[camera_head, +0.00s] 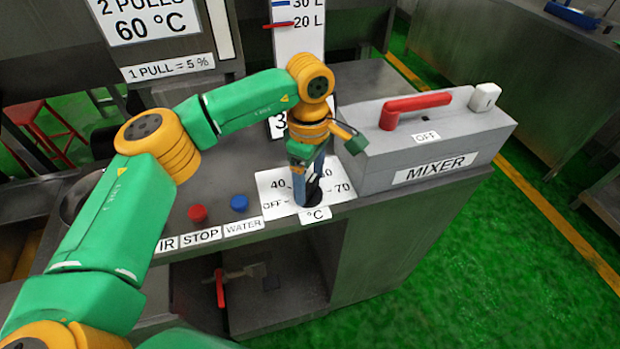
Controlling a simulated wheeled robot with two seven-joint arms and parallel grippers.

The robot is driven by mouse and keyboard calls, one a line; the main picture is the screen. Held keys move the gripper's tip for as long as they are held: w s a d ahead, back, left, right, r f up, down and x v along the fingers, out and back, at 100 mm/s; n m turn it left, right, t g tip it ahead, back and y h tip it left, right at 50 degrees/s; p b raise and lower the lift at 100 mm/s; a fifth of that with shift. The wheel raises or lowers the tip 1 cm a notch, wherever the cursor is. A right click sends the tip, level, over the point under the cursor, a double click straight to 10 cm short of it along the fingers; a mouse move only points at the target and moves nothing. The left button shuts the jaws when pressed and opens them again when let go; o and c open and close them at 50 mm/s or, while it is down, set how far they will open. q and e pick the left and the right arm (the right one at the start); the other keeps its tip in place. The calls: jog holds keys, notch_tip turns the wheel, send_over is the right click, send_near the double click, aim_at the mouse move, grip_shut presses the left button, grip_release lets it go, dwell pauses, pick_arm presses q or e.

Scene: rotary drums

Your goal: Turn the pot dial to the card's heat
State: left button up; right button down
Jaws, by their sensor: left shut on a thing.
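The pot dial sits on a white scale plate (271,183) on the grey counter, marked OFF, 40, 70 and °C; the marks between are partly covered by my gripper. My left gripper (309,196) reaches down from above and is shut on the dark dial knob (318,193), which is mostly hidden by the fingers. I cannot tell where the dial points. The card (150,22) at the upper left reads "2 PULLS" and "60 °C"; its top is cut off. My right gripper is not in view.
A grey mixer box (430,150) with a red lever (415,108) stands right of the dial. Red (197,213) and blue (239,203) buttons sit left of it. A level gauge (298,30) stands behind. A red-handled valve (220,288) is below the counter.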

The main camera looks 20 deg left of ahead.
aim_at(308, 184)
pick_arm(q)
jog(key=shift+w+r, duration=0.1)
jog(key=shift+r, duration=0.05)
jog(key=o, duration=1.2)
jog(key=shift+a, duration=0.1)
jog(key=shift+o, duration=0.2)
notch_tip(308, 184, up, 7)
jog(key=shift+r+b, duration=0.1)
jog(key=shift+b, duration=0.3)
